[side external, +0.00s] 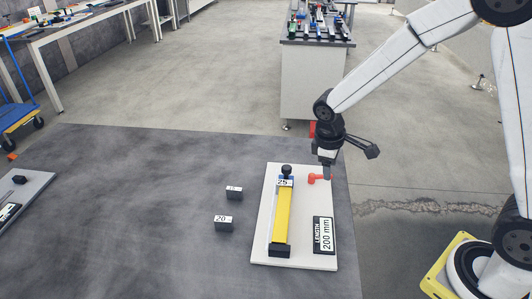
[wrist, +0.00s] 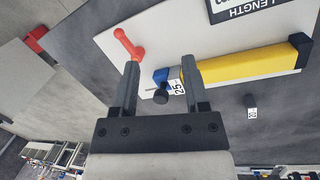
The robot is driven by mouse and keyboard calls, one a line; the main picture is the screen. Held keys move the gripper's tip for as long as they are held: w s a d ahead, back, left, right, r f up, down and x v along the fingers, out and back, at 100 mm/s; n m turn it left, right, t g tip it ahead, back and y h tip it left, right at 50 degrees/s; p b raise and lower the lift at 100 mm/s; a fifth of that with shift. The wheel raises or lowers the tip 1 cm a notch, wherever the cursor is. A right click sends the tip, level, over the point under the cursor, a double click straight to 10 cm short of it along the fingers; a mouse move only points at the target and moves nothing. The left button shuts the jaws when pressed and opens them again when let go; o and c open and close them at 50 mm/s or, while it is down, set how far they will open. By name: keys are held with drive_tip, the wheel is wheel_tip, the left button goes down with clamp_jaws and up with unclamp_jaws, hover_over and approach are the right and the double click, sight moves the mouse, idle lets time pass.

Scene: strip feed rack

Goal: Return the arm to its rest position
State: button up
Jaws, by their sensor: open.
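My gripper (wrist: 158,88) is open in the wrist view, with its two dark fingers apart. No object is held between them. In the side external view my gripper (side external: 328,172) points down above the back right of the white board (side external: 262,225), close to a red-orange handle (side external: 316,178). The handle also shows by the left finger in the wrist view (wrist: 130,46). A yellow strip (side external: 282,218) lies along the board, with a block marked 25 (side external: 285,183) and a black knob (side external: 287,170) at its far end. Whether a finger touches the handle is unclear.
Two dark blocks, one marked 20 (side external: 223,224) and a smaller-looking one (side external: 234,193), stand left of the board. A "LENGTH 200 mm" plate (side external: 324,235) is on the board's right. Another panel (side external: 22,195) lies at the far left. The grey table (side external: 130,210) between is clear.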

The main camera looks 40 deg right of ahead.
drive_tip(key=s+a+r+m+t+y, duration=0.2)
drive_tip(key=s+m, duration=0.3)
drive_tip(key=s, duration=0.5)
drive_tip(key=shift+s+t, duration=0.15)
drive_tip(key=shift+t, duration=0.25)
drive_tip(key=shift+a, duration=0.1)
idle(0.4)
